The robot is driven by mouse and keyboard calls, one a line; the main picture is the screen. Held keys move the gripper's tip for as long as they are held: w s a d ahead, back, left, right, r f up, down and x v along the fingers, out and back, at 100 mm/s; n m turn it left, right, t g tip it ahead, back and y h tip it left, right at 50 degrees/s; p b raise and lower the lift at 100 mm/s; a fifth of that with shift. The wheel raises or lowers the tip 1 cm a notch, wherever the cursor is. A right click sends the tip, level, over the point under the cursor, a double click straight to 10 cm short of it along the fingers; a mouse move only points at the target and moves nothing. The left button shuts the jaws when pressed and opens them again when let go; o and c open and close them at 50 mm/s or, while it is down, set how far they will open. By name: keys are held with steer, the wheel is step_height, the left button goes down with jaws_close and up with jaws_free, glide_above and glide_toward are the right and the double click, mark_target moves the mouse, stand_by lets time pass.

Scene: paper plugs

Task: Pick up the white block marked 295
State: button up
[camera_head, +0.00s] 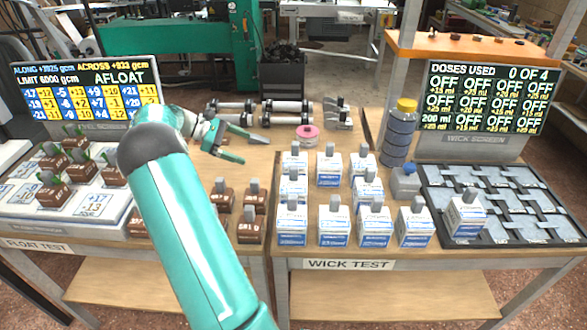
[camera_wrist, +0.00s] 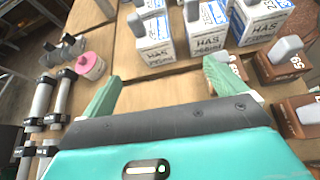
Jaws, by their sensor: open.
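Several white blocks with blue bands and grey tabs on top stand on the wick test table, and their numbers are too small to read in the head view. In the wrist view, a white block (camera_wrist: 155,48) near the top centre has a blurred label that may read 295. I cannot tell for sure. Another white block (camera_wrist: 208,42) stands to its right with a different number. My gripper (camera_head: 240,147) is open and empty, left of the white blocks. In the wrist view, my gripper (camera_wrist: 163,85) has its fingers spread, with bare wood between them.
Brown blocks (camera_head: 222,195) stand left of the white ones. A pink disc (camera_head: 307,133) and grey cylinders (camera_head: 280,112) lie behind. A blue bottle (camera_head: 398,135) and a dark tray (camera_head: 500,180) with one white block (camera_head: 465,217) are at right. Two screens stand at the back.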

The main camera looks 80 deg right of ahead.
mark_target(291, 159)
steer(key=s+d+f, duration=0.2)
steer(key=s, duration=0.3)
steer(key=s+d+f+g, duration=0.1)
steer(key=s+d+f, duration=0.1)
steer(key=s, duration=0.3)
steer(key=s+d+f+g, duration=0.1)
steer(key=s+d+f, duration=0.1)
steer(key=s, duration=0.4)
steer(key=shift+d+f, duration=0.1)
steer(key=shift+f, duration=0.75)
steer(key=c, duration=1.3)
